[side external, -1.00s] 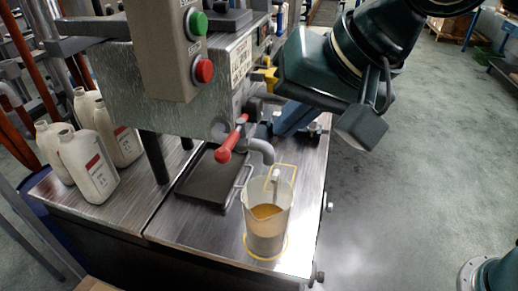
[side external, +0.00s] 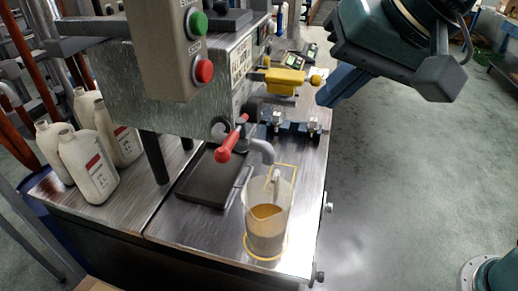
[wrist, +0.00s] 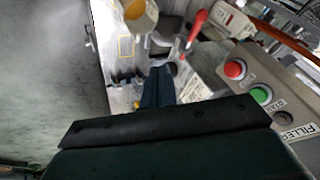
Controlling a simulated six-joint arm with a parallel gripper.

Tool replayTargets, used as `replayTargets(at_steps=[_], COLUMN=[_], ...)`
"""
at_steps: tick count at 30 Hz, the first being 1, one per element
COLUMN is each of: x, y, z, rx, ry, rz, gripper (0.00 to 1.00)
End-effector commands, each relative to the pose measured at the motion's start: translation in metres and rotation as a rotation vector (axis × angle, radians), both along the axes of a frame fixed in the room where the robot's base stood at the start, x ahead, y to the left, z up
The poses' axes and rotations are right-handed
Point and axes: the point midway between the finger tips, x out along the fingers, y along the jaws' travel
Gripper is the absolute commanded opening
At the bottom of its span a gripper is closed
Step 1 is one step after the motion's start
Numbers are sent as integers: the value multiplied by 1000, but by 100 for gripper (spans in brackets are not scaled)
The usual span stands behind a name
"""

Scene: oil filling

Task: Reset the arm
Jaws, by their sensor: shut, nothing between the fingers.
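My gripper (side external: 325,97) is up at the right of the filling machine in the side view, clear of the bench. Its blue fingers (wrist: 158,80) are together and empty in the wrist view. The beaker shows partly at the top of the wrist view (wrist: 140,16). The red-handled valve lever (side external: 230,145) is beside the spout; it also shows in the wrist view (wrist: 197,30).
The control box has a green button (side external: 197,23) and a red button (side external: 203,70). A yellow-handled part (side external: 284,77) sits at the bench's back. White bottles (side external: 90,160) stand at the left. A dark tray (side external: 210,178) lies beside the beaker. Open floor lies to the right.

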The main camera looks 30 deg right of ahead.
Motion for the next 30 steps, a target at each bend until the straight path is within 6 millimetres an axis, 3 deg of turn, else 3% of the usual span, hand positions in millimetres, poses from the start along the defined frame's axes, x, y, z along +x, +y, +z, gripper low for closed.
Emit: replayTargets(at_steps=[7, 15, 24, 30], x=[1, -19, -59, -89], y=[-77, -149, -208, -232], z=[-10, -28, -56, -77], rx=[-82, -173, -264, -318], ry=[-3, 0, 11, 18], rz=[45, 113, 191, 241], gripper=[0, 0, 0, 0])
